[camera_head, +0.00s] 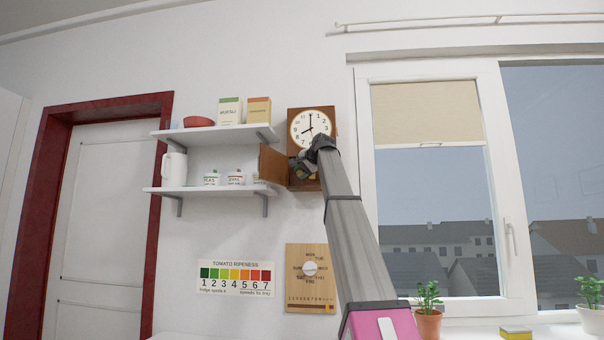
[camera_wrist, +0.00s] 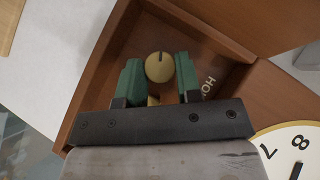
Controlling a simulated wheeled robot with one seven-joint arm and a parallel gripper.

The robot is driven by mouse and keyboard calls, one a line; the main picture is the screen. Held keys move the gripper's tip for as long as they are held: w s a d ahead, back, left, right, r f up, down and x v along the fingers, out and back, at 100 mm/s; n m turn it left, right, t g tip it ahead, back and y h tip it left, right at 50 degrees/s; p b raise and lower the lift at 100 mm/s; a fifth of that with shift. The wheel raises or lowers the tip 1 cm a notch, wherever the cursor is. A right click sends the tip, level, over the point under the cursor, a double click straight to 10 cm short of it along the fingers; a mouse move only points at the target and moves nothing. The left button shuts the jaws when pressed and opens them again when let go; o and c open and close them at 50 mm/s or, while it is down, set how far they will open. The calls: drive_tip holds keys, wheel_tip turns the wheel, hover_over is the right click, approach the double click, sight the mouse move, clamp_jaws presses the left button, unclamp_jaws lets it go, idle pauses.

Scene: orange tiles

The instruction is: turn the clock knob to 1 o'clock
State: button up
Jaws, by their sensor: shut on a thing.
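The brown wooden wall clock (camera_head: 289,122) hangs right of the shelves. Its white face (camera_head: 318,122) shows the short hand near 8 and the long hand at 12. Its lower compartment door (camera_head: 272,163) stands open to the left. In the wrist view, a round cream knob (camera_wrist: 159,68) with a dark mark sits in the wooden compartment (camera_wrist: 222,68), near partly hidden lettering. My gripper (camera_wrist: 159,62) is shut on the knob, with a green finger on each side. Part of the clock face (camera_wrist: 283,143) shows at lower right. In the head view my arm hides much of the compartment.
Two white shelves (camera_head: 215,189) with boxes, a red bowl, jars and a white jug are left of the clock. A window (camera_head: 432,190) is to the right. A wooden board with a round dial (camera_head: 310,297) and a tomato ripeness chart (camera_head: 235,279) hang below.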

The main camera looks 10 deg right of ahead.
idle(0.4)
drive_tip(key=o, duration=0.9)
